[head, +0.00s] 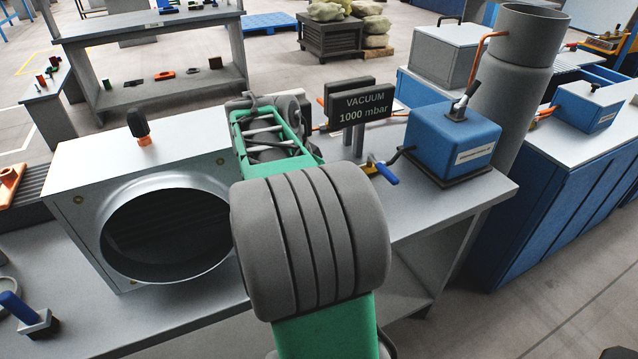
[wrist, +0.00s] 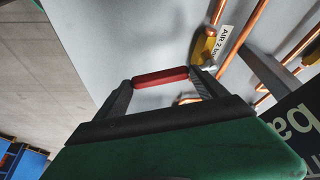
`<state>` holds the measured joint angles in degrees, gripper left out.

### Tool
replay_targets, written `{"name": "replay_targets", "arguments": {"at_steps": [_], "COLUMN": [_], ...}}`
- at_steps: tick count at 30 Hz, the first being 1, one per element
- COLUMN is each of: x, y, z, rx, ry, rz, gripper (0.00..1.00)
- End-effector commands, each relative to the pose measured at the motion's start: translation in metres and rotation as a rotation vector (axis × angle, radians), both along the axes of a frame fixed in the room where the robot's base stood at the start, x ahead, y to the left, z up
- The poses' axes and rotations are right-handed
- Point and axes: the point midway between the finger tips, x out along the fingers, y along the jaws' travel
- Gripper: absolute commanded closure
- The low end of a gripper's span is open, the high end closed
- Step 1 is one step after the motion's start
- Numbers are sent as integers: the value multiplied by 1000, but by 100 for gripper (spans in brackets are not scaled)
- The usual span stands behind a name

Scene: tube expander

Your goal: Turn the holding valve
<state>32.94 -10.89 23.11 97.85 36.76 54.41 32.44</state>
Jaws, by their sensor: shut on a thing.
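A red handle (wrist: 160,77), seemingly the lever of the holding valve, lies across the space between my fingertips in the wrist view. My gripper (wrist: 162,82) is shut on this handle, with one dark finger at each end of it. The handle's pivot and valve body are hidden. In the head view my own green and grey arm covers the handle and fingertips.
A sign (head: 362,104) reads "VACUUM 1000 mbar". A blue box (head: 452,140) with a lever stands to its right. The grey housing (head: 90,180) with a round opening is left of my arm. Copper pipes (wrist: 245,45) and a yellow valve (wrist: 203,47) with an air tag lie close to my gripper.

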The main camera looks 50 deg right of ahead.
Motion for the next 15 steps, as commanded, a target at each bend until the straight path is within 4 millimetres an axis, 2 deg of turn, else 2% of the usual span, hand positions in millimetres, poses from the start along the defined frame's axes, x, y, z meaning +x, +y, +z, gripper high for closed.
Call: {"name": "replay_targets", "arguments": {"at_steps": [15], "x": [2], "y": [5], "z": [1], "rx": [-1], "ry": [-1], "rz": [-63], "gripper": [91]}}
